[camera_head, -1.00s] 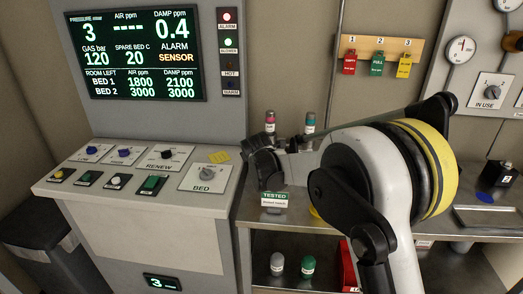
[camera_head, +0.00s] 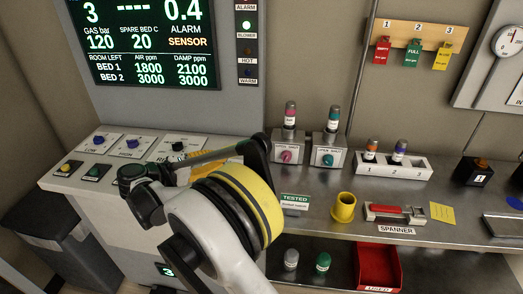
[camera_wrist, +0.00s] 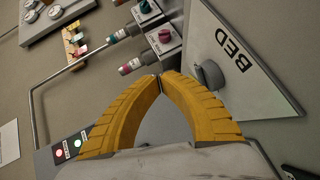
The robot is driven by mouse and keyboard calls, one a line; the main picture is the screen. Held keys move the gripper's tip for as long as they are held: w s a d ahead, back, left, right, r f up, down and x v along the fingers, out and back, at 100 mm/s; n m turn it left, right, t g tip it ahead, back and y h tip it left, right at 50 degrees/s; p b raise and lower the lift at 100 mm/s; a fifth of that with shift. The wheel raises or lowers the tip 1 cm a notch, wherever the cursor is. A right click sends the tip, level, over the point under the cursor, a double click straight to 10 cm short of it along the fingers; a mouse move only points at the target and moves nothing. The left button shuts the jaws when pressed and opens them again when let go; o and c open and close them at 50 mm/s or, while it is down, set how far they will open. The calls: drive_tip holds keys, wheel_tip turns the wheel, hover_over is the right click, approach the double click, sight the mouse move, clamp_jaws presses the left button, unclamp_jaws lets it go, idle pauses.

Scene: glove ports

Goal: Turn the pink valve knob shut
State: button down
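The pink valve knob (camera_head: 287,157) is on the front of a small grey block on the steel shelf, under a pink-banded bottle. It also shows in the wrist view (camera_wrist: 165,36), beyond and slightly right of my fingertips. My gripper (camera_wrist: 160,78) has its two yellow fingers curved together with the tips meeting, and nothing shows between them. It is apart from the pink knob. In the head view my arm hides most of the gripper.
A teal knob (camera_head: 327,160) on a similar block stands right of the pink one. The BED dial (camera_wrist: 209,75) is close on the fingers' right. A yellow cup (camera_head: 344,207), a red-handled spanner (camera_head: 394,213) and a white rack (camera_head: 393,166) stand on the shelf.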

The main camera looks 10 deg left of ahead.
drive_tip(key=b, duration=0.5)
approach(286, 157)
drive_tip(key=w, duration=0.6)
drive_tip(key=shift+w+d+r, duration=0.2)
drive_tip(key=shift+d+r, duration=0.1)
drive_tip(key=shift+r, duration=0.05)
drive_tip(key=d+b, duration=0.1)
drive_tip(key=d+f, duration=0.1)
drive_tip(key=d, duration=0.1)
drive_tip(key=shift+w+d+b, duration=0.15)
drive_tip(key=shift+w+b, duration=0.05)
drive_tip(key=shift+b, duration=0.2)
drive_tip(key=shift+d+f, duration=0.1)
drive_tip(key=shift+d, duration=0.4)
